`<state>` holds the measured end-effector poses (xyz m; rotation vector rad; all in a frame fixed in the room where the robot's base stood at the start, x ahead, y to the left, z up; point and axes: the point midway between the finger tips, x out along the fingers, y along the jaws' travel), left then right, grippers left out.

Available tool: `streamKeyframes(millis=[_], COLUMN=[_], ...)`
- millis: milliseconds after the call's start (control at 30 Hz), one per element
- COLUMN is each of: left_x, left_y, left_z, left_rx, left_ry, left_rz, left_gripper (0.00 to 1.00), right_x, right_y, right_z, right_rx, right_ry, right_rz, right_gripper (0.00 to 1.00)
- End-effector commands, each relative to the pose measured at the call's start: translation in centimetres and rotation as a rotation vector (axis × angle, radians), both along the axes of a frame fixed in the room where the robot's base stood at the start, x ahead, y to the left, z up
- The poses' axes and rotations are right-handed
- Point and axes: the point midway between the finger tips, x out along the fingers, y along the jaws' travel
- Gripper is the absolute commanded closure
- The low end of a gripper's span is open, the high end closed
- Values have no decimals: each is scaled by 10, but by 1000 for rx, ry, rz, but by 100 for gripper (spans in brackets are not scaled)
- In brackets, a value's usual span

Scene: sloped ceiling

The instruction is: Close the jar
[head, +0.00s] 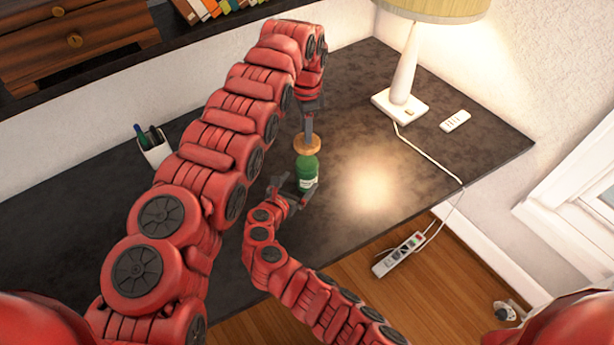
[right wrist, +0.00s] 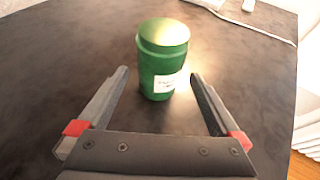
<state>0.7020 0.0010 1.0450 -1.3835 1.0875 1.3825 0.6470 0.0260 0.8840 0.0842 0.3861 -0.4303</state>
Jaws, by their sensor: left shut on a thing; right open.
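A green jar (head: 307,174) with a white label stands upright on the dark desk (head: 392,205). My left gripper (head: 308,134) points down from above and is shut on a round wooden lid (head: 307,146). The lid is just above and behind the jar in the head view; the gap between them is hard to judge. My right gripper (head: 291,190) is open, low at the jar's near side. In the right wrist view the jar (right wrist: 163,62) stands between and slightly beyond the open fingertips (right wrist: 160,74), with gaps on both sides. The lid is not seen there.
A lamp (head: 402,75) and a small white remote-like object (head: 455,121) are at the back right, with a cord (head: 425,157) running over the desk. A pen cup (head: 154,150) stands at the left. A power strip (head: 399,254) lies below the desk edge. The desk right of the jar is clear.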

Motion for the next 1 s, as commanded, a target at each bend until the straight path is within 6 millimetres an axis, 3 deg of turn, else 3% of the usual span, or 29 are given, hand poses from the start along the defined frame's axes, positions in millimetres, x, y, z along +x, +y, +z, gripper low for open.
streamKeyframes(millis=[433,1000], left_x=[0,0], left_y=[0,0], left_z=[0,0], left_rx=[0,0], left_ry=[0,0], left_rz=[0,0], left_gripper=[100,100], right_x=[48,58], right_y=[-23,-28], right_z=[-21,-28], right_rx=[1,1], right_ry=[-3,2], right_rz=[-5,2], right_gripper=[0,0])
